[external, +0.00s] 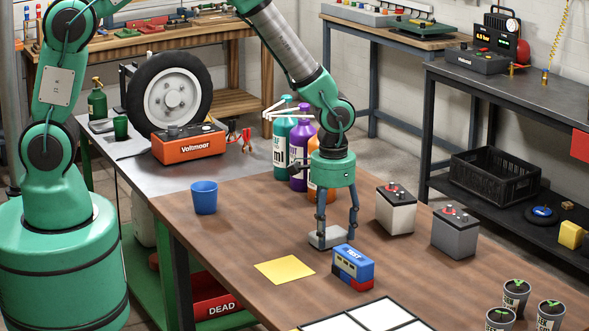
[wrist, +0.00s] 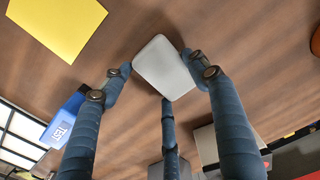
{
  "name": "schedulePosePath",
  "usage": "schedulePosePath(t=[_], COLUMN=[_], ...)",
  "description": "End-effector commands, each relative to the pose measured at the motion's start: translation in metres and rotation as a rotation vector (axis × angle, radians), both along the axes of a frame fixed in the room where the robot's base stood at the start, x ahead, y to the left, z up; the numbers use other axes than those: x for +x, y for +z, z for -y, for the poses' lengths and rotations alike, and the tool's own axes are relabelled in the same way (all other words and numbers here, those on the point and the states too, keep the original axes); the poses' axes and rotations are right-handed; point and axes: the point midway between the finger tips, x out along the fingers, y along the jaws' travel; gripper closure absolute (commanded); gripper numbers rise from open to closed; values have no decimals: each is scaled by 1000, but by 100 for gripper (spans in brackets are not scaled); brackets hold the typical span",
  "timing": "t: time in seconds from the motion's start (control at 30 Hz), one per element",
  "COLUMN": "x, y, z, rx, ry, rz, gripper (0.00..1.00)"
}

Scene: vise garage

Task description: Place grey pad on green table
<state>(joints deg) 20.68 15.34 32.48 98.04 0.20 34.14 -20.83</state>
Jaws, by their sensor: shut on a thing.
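The grey pad (external: 325,238) is a small, light grey, rounded block at the middle of the brown wooden top of the green-framed table (external: 240,233). My gripper (external: 338,236) points down with its fingers shut around the pad. In the wrist view the pad (wrist: 163,68) sits between the blue-grey fingers of my gripper (wrist: 160,76), with fingertips at its sides and near end. The pad is at or very close to the tabletop; I cannot tell if it touches.
A blue and red TEST box (external: 352,267) stands just right of the pad. A yellow sheet (external: 285,270) lies in front. A blue cup (external: 204,197), bottles (external: 279,140) and two batteries (external: 396,209) stand around. White-panelled frame (external: 375,318) at the front edge.

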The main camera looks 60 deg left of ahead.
Motion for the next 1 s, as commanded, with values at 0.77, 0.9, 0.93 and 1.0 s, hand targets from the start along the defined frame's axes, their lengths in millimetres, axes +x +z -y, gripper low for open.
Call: schedulePosePath(t=[0.77,0.9,0.93,1.0], x=[0,0,0,1], y=[18,38,43,55], z=[0,0,0,0], rx=[0,-1,-1,-1], ry=[0,0,0,0], rz=[0,1,2,2], gripper=[21,21,21,21])
